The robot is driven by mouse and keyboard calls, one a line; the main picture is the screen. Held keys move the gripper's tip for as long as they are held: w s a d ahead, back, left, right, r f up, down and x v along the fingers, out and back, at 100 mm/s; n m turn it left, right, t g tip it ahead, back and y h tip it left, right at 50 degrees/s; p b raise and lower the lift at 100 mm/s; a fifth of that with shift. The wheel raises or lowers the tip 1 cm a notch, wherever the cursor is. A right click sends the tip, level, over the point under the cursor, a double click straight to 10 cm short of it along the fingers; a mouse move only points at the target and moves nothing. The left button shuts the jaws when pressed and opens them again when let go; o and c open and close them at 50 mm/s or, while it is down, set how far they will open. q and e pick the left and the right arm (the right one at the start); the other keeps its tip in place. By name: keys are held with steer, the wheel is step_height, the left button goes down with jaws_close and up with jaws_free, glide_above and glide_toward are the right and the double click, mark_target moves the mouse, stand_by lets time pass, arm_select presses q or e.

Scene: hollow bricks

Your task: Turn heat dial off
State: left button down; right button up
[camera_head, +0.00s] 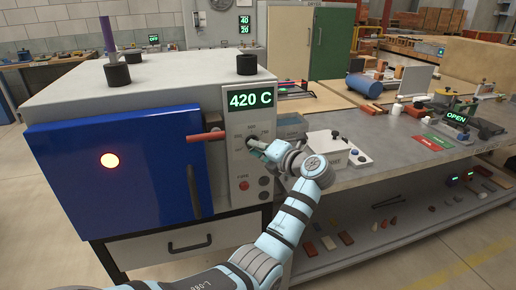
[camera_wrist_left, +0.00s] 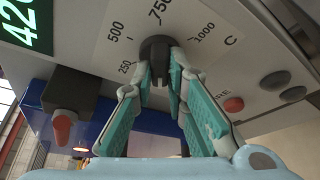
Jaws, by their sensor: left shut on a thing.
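The heat dial (camera_wrist_left: 156,46) is a black knob on the grey oven panel. Printed marks 250, 500, 750 and 1000 C surround it in the left wrist view. My left gripper (camera_wrist_left: 163,75) is shut on the dial, with a fingertip at each side of it. A green display (camera_head: 250,99) above reads 420 C. Which mark the dial points at cannot be told. My right gripper is not in view.
A red button (camera_wrist_left: 277,79) sits near the dial. A grey bench (camera_head: 400,150) with tools stands to the right.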

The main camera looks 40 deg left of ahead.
arm_select(q)
steer(key=c, duration=1.6)
jaws_free()
steer(key=shift+r, duration=0.3)
steer(key=v, duration=1.1)
steer(key=shift+d, duration=0.4)
steer(key=shift+s+a+f, duration=0.1)
steer(key=shift+f, duration=0.05)
